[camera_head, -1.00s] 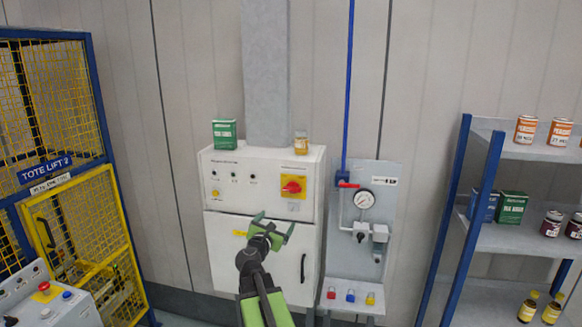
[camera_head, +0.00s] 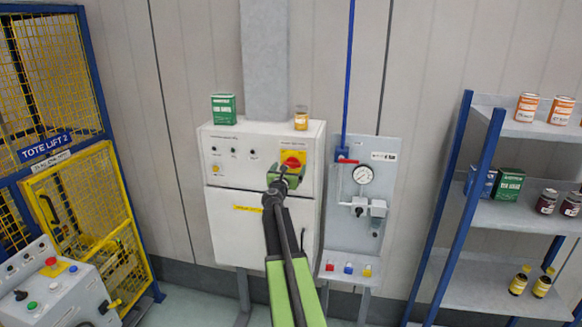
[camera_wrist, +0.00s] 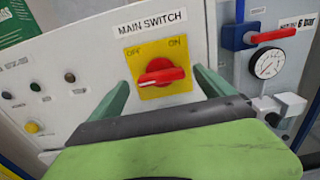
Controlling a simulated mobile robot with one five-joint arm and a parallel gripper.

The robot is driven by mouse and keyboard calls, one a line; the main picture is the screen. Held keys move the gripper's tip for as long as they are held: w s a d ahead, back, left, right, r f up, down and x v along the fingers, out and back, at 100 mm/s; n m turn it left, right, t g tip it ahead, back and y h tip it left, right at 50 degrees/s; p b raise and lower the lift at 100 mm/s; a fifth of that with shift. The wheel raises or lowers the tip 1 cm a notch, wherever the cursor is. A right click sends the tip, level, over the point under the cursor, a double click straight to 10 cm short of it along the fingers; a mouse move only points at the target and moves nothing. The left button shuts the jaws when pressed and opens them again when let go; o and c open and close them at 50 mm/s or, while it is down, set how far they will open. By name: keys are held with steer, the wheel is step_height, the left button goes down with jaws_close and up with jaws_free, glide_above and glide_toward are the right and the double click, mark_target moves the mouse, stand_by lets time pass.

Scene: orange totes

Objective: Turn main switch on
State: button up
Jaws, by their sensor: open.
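The main switch (camera_wrist: 160,73) is a red rotary knob on a yellow plate marked OFF at left and ON at right. Its handle lies nearly level, with a pale mark at its left end, toward the OFF side. In the head view the switch (camera_head: 292,160) shows on the upper right of a white cabinet (camera_head: 235,190). My gripper (camera_head: 286,178) is open just in front of and below it. In the wrist view its green fingers (camera_wrist: 162,78) stand on either side of the knob, with no clear contact. The gripper partly hides the plate's lower edge in the head view.
A green box (camera_head: 223,109) and a jar (camera_head: 301,118) stand on the cabinet top. A gauge panel (camera_head: 386,155) with a red-handled valve (camera_head: 345,161) is close on the right. A shelf rack (camera_head: 485,240) stands far right; a control console (camera_head: 60,290) and yellow-mesh tote lift (camera_head: 85,200) are left.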

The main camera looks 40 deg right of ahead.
mark_target(292, 165)
steer(key=shift+x, duration=1.2)
steer(key=shift+c, duration=0.3)
